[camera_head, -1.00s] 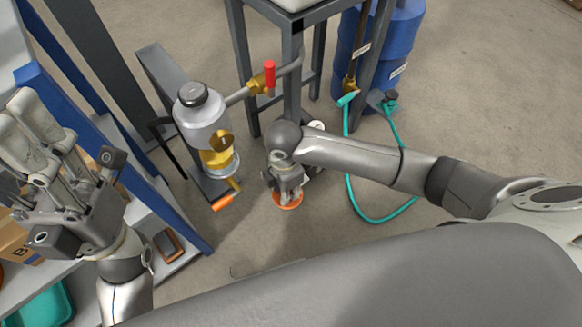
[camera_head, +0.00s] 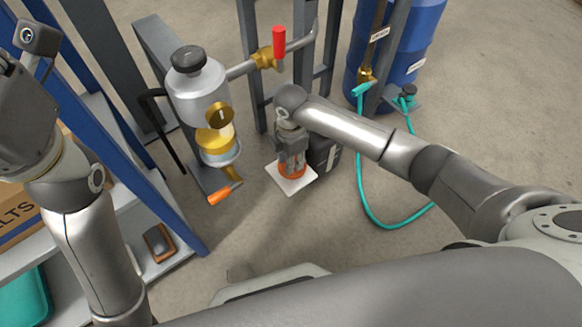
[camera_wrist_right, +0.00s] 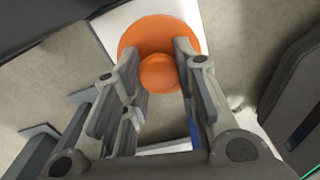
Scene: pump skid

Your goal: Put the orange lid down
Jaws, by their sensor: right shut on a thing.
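The orange lid (camera_head: 292,169) is a round disc with a knob on top, low over a white square pad (camera_head: 300,187). I cannot tell whether the lid touches the pad. My right gripper (camera_head: 292,158) points down and is shut on the lid. In the right wrist view, the fingers of my right gripper (camera_wrist_right: 160,68) sit on both sides of the knob of the orange lid (camera_wrist_right: 133,37), with part of the white pad (camera_wrist_right: 108,22) behind it. My left gripper (camera_head: 22,120) is at the upper left edge, its fingers out of frame.
A valve assembly with a sight glass (camera_head: 219,150) and an orange-handled tap (camera_head: 224,192) stands left of the lid. A dark box (camera_head: 325,152) is close at right. A blue drum (camera_head: 405,45) and teal hose (camera_head: 364,195) are farther right. A shelf (camera_head: 165,262) is at left.

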